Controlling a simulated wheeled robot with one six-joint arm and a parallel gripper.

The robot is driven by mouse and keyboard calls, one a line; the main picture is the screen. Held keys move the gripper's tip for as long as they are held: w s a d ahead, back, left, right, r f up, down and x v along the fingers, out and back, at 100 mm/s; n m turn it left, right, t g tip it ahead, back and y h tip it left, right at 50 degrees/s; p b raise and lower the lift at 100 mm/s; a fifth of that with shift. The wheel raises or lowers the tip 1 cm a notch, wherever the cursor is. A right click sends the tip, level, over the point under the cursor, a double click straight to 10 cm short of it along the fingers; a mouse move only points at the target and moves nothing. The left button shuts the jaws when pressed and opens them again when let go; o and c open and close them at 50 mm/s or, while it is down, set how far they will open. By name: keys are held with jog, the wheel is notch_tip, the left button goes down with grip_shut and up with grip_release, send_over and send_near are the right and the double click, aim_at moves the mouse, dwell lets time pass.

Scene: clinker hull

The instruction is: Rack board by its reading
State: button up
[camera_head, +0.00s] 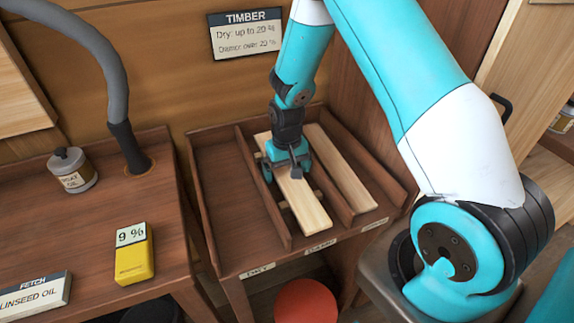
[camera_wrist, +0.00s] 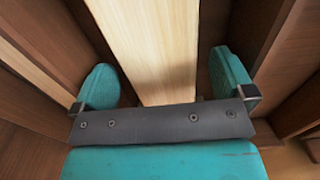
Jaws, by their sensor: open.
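A pale board (camera_head: 305,205) lies lengthwise in the middle compartment of the wooden rack (camera_head: 222,205), whose front label seems to read DAMP. My gripper (camera_head: 287,167) is over this board, fingers open on either side. In the wrist view the board (camera_wrist: 155,50) runs between the open fingers of my gripper (camera_wrist: 165,88), with gaps at both sides. The yellow meter (camera_head: 134,262) on the left bench reads 9 %. The TIMBER sign (camera_head: 245,33) gives dry up to 20 % and damp over 20 %.
A second board (camera_head: 342,170) lies in the right compartment. The left compartment, labelled DRY, is empty. Low dividers (camera_head: 262,185) separate them. An oil tin (camera_head: 72,170), a grey hose (camera_head: 112,75) and a FETCH LINSEED OIL sign (camera_head: 35,298) are on the left bench.

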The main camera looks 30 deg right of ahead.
notch_tip(320, 180, up, 18)
jog(key=shift+f+b, duration=0.25)
jog(key=shift+b, duration=0.15)
